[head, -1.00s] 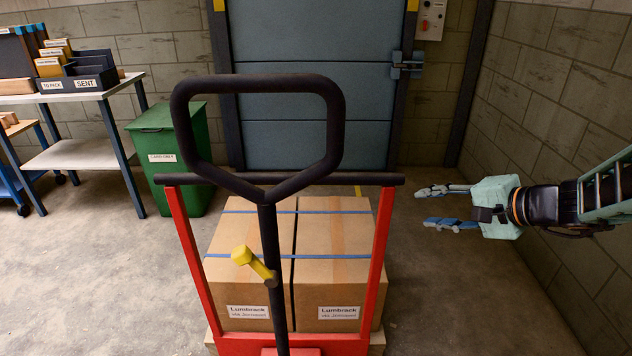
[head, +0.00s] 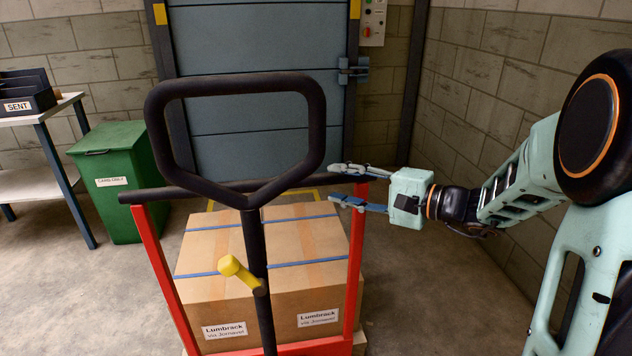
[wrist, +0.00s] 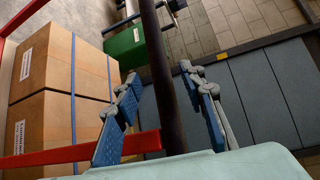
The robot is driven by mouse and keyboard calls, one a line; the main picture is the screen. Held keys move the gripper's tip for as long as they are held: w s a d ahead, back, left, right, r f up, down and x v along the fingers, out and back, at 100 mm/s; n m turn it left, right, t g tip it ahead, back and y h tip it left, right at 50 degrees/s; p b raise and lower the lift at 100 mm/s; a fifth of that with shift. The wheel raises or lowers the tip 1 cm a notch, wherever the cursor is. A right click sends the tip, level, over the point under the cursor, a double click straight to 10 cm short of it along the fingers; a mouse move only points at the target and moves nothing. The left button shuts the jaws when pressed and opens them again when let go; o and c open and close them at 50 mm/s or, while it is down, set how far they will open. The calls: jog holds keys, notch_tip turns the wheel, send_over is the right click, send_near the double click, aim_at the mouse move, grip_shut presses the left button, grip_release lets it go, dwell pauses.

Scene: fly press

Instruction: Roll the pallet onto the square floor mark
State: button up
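The pallet (head: 360,343) shows only as a wooden edge under two strapped cardboard boxes (head: 310,285). It sits on a truck with a red frame (head: 355,262), a black loop handle (head: 313,120) and a black crossbar (head: 225,188). My gripper (head: 338,184) is open at the crossbar's right end, one finger above and one below. In the wrist view the dark crossbar (wrist: 165,70) passes between the spread fingers (wrist: 165,85), with gaps beside it. Yellow floor lines (head: 318,190) show behind the boxes, probably the square mark; most of it is hidden.
A green bin (head: 118,185) stands left of the truck, beside a table (head: 55,180) with a tray marked SENT. A blue-grey door (head: 250,130) with a latch (head: 352,70) is behind. Block wall closes the right side. Floor between truck and wall is clear.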

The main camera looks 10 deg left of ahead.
aim_at(326, 181)
jog(key=x, duration=0.6)
jog(key=shift+a, duration=0.15)
jog(key=shift+c, duration=0.3)
grip_shut()
